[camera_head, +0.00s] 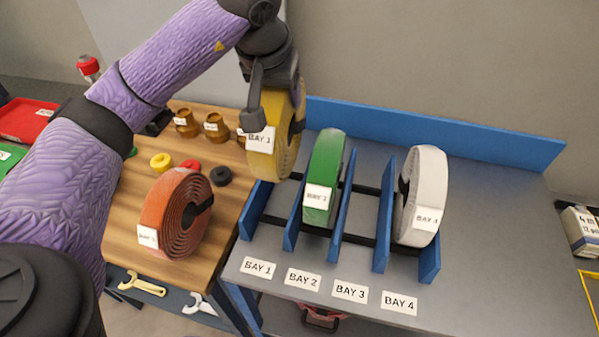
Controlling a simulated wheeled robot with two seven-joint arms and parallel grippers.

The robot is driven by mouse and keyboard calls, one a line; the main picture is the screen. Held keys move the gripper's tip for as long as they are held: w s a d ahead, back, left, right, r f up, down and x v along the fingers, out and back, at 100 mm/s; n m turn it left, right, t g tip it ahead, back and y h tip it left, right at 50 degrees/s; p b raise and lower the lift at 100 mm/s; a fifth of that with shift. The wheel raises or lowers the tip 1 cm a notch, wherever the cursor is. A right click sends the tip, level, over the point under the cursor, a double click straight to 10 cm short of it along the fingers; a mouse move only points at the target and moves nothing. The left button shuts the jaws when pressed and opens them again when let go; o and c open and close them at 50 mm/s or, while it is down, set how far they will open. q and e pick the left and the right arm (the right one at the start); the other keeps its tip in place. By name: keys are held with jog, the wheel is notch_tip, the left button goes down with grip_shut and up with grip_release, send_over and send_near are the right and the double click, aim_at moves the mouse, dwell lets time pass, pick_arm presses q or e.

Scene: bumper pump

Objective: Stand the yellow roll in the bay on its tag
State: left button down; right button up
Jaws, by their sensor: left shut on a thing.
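My left gripper (272,92) comes down from the top and is shut on the yellow roll (288,133). The roll hangs upright over the left rear end of the rack, near bay 1. Its white tag (261,140) starts with BAY; the number looks like 1 or 3, and I cannot tell which. The rack's blue dividers (343,212) form bays side by side, with floor labels BAY 1 (258,268), BAY 2 (303,280), BAY 3 (350,291) and BAY 4 (399,303). Bays 1 and 3 look empty. My right gripper is out of view.
A green roll (325,165) stands in bay 2 and a white roll (430,180) in bay 4. An orange roll (165,212) stands on the wooden table (225,215) to the left, near small rings and brass fittings. A blue back rail (440,132) edges the grey bench.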

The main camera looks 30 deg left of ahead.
aim_at(267, 105)
pick_arm(q)
notch_tip(267, 105, down, 10)
jog(key=shift+r+b, duration=0.2)
jog(key=shift+b, duration=0.5)
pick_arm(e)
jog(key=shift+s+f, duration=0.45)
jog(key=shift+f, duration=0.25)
pick_arm(q)
jog(key=shift+f, duration=0.15)
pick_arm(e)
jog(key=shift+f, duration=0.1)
pick_arm(q)
grip_release()
jog(key=shift+s+r, duration=0.1)
jog(key=shift+r, duration=0.15)
jog(key=p+v, duration=0.1)
jog(key=v, duration=1)
jog(key=shift+s+r+p, duration=0.1)
jog(key=shift+s+p, duration=0.05)
jog(key=shift+p, duration=0.2)
jog(key=shift+s+d+r, duration=0.1)
jog(key=shift+r, duration=0.1)
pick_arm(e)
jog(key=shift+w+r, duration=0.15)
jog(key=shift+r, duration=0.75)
pick_arm(q)
jog(key=shift+f, duration=0.1)
